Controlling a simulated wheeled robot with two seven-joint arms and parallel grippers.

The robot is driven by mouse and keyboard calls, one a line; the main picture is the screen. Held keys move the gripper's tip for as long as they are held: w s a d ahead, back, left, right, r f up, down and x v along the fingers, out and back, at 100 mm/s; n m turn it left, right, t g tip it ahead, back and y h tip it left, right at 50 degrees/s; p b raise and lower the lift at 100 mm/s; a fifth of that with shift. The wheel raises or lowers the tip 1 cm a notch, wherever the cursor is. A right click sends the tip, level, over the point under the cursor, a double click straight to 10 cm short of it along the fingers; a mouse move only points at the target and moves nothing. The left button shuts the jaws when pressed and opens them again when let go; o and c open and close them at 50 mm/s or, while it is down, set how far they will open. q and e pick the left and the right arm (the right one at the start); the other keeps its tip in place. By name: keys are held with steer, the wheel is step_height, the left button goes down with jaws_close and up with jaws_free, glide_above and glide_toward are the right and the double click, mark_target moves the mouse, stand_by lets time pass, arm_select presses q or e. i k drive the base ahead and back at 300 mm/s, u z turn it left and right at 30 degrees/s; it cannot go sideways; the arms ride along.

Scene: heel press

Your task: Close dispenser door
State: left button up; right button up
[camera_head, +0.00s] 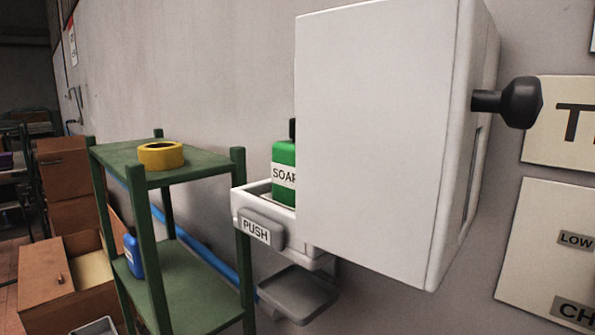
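A white soap dispenser is mounted on the grey wall. Its large white door (375,135) stands open, swung out toward me, and hides part of the inside. A green soap bottle (285,160) with a black top stands upright in the white lower housing (270,187), left of the door. A grey push button (262,228) marked PUSH is on the front of the housing. A black knob (520,102) sticks out to the right of the door. Neither of my grippers is in view.
A green shelf (200,164) stands left of the dispenser, with a yellow tape roll (161,155) on top and a blue bottle (133,255) below. A grey drip tray (298,293) juts out under the housing. Signs (548,245) hang at right. Cardboard boxes (48,280) stand at far left.

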mark_target(396, 102)
steer(key=z, duration=1.7)
steer(key=k, duration=0.9)
steer(key=u, duration=0.75)
